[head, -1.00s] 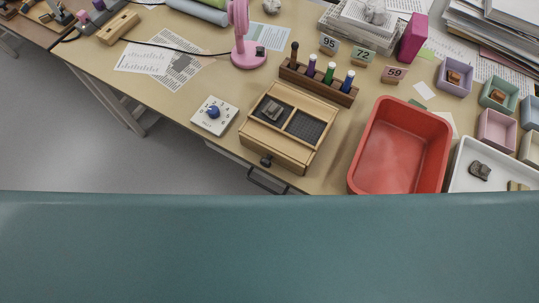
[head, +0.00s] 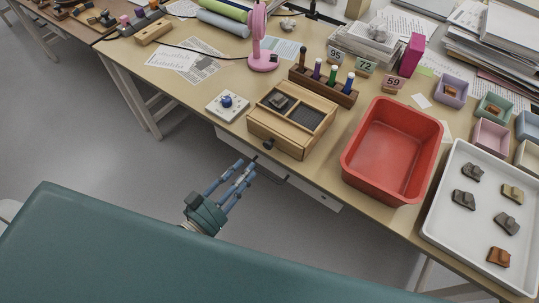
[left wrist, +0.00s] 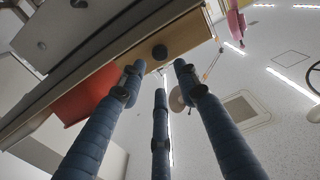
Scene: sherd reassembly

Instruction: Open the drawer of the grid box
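The grid box (head: 259,125) is a light wooden box on the front part of the table, with dark grid compartments on top. Its drawer front faces the table edge and looks shut, with a dark round knob (head: 268,144). My left gripper (head: 247,165) is open and empty, just off the table's front edge, its fingers pointing up toward the knob and apart from it. In the left wrist view the knob (left wrist: 159,52) shows ahead, between the spread blue fingers. My right gripper is in neither view.
A red bin (head: 352,165) stands right of the box, with a white tray of sherds (head: 440,225) beyond it. A white dial device (head: 211,108) sits to the left and a rack of coloured tubes (head: 340,97) behind. A desk drawer (head: 310,188) hangs under the table edge.

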